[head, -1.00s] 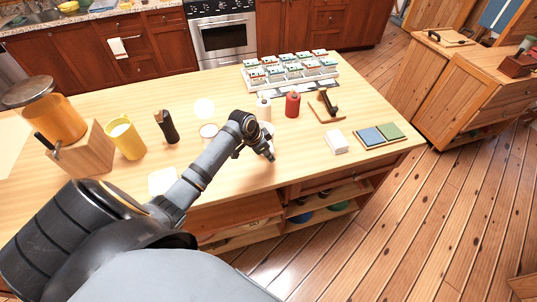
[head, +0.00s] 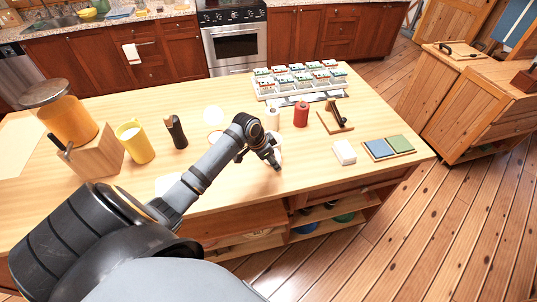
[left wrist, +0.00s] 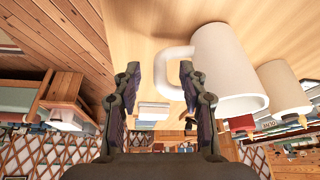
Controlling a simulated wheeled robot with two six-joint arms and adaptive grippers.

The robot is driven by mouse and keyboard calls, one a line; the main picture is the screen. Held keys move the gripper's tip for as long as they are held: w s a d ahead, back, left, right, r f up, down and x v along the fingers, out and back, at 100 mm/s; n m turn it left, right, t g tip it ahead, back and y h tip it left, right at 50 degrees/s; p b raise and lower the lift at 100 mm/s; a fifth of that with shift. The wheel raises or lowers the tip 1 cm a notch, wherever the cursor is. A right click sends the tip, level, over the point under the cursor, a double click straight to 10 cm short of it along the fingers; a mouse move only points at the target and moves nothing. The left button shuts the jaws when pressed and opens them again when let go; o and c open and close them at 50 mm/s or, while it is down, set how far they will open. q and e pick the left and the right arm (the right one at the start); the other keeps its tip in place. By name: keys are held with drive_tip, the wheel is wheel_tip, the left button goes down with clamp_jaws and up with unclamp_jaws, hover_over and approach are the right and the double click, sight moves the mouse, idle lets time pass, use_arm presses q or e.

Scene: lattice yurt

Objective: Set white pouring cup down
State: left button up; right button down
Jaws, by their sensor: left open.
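The white pouring cup (left wrist: 228,70) appears to stand upright on the wooden table, its base against the tabletop in the left wrist view, where the table lies at the top. Its handle (left wrist: 175,53) reaches between the fingertips of my left gripper (left wrist: 174,76). The fingers are apart, one on each side of the handle loop, and do not visibly clamp it. In the head view the cup (head: 278,139) is largely hidden behind my left gripper (head: 274,163), which is low over the table near its front edge. My right gripper is not in view.
A white bottle (head: 272,119) and a red bottle (head: 301,114) stand behind the cup. A white block (head: 344,152) and a blue-green tray (head: 389,148) are to the right. A dark bottle (head: 176,131) and yellow pitcher (head: 135,142) stand left.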

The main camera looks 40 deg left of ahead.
use_arm(q)
drive_tip(key=v, duration=0.9)
drive_tip(key=shift+s, duration=0.1)
